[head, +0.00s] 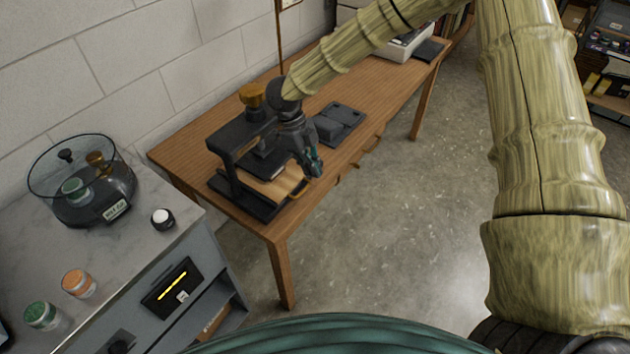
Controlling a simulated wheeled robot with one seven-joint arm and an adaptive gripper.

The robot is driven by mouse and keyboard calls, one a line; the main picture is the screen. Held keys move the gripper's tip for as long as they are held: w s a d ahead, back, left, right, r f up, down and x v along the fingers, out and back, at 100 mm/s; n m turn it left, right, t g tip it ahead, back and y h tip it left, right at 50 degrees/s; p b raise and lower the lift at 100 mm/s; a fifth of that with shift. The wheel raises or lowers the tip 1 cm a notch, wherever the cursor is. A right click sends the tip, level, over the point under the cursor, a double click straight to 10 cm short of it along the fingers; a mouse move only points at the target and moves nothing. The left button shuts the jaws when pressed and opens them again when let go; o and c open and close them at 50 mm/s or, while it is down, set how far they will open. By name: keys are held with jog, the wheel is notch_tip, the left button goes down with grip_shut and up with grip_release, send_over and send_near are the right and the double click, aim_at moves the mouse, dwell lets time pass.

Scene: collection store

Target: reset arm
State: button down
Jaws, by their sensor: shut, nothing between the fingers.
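My arm reaches from the right side of the head view across the top to the wooden table. My gripper (313,164) is at the arm's end, over the table's front edge, pointing down. Its fingers are together with nothing between them. It is just right of a black press-like device (232,165) with an orange knob on top and a wooden board in its base. The gripper overlaps the device's right side in the picture; I cannot tell whether they touch.
The wooden table (375,85) carries a dark flat case (340,122) and a white machine (405,42) further back. At left, a marble-topped cabinet (130,250) holds a glass-walled round container (108,205) and several small jars. Grey floor (400,240) is clear right of the table. Shelves (608,85) stand far right.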

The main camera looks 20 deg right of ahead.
jog(key=s+d+f+n+t+h, duration=0.25)
jog(key=s+f+n, duration=0.25)
jog(key=f+n, duration=0.3)
jog(key=s+d+f+n+t+h, duration=0.1)
jog(key=s+d+f+n+t, duration=0.2)
jog(key=s+f+n, duration=0.5)
jog(key=s+a+f+n+y, duration=0.1)
jog(key=s+n, duration=0.3)
jog(key=s, duration=0.4)
jog(key=s+f+n+g+y, duration=0.1)
jog(key=s+f+n+y, duration=0.2)
jog(key=s, duration=0.5)
jog(key=s+a+f+n+g+y, duration=0.1)
jog(key=s+f+n+y, duration=0.1)
jog(key=s+n, duration=0.3)
jog(key=s+f, duration=0.1)
jog(key=s, duration=0.2)
jog(key=shift+a+f+b, duration=0.25)
jog(key=shift+a+b, duration=0.1)
